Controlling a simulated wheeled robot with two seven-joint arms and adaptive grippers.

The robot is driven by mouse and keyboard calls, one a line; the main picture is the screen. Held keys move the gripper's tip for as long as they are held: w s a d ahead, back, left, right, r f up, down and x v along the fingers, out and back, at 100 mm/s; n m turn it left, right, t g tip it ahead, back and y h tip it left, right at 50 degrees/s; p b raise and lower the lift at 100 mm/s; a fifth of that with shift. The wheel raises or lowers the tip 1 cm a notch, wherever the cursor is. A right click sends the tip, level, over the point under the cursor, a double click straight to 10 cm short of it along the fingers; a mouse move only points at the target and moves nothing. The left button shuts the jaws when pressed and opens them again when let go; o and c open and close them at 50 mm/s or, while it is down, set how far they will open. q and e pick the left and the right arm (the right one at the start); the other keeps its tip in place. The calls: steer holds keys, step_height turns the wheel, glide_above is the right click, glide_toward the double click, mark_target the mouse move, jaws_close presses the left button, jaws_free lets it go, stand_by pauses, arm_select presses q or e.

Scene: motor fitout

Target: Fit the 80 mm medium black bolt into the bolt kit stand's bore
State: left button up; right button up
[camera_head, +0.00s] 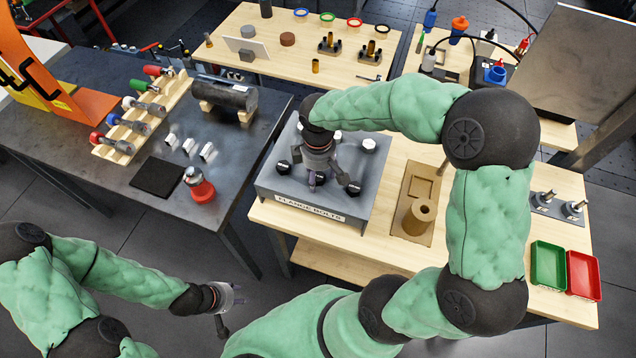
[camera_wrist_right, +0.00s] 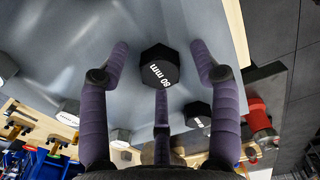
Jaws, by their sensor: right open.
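A black hexagonal bolt head marked "80 mm" (camera_wrist_right: 160,68) stands over a grey plate in the right wrist view. My right gripper (camera_wrist_right: 162,85) is open, with its purple fingers spread around this head and nothing gripped. In the head view my right gripper (camera_head: 318,180) is over the grey stand labelled "FLANGE BOLTS" (camera_head: 290,205) and hides part of it. Another black bolt head (camera_head: 283,167) and a white one (camera_head: 370,143) show on that stand. I cannot tell which fixture is the bolt kit stand; its bore is not clear. My left gripper (camera_head: 228,298) hangs low, away from the tables; its finger opening is unclear.
A wooden block with a cylinder (camera_head: 419,217) stands right of the grey stand. A small plate with upright bolts (camera_head: 558,204), a green tray (camera_head: 549,265) and a red tray (camera_head: 583,275) lie farther right. A dark table (camera_head: 110,195) with racked tools is at left.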

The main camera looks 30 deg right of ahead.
jaws_close()
steer(key=shift+r, duration=0.1)
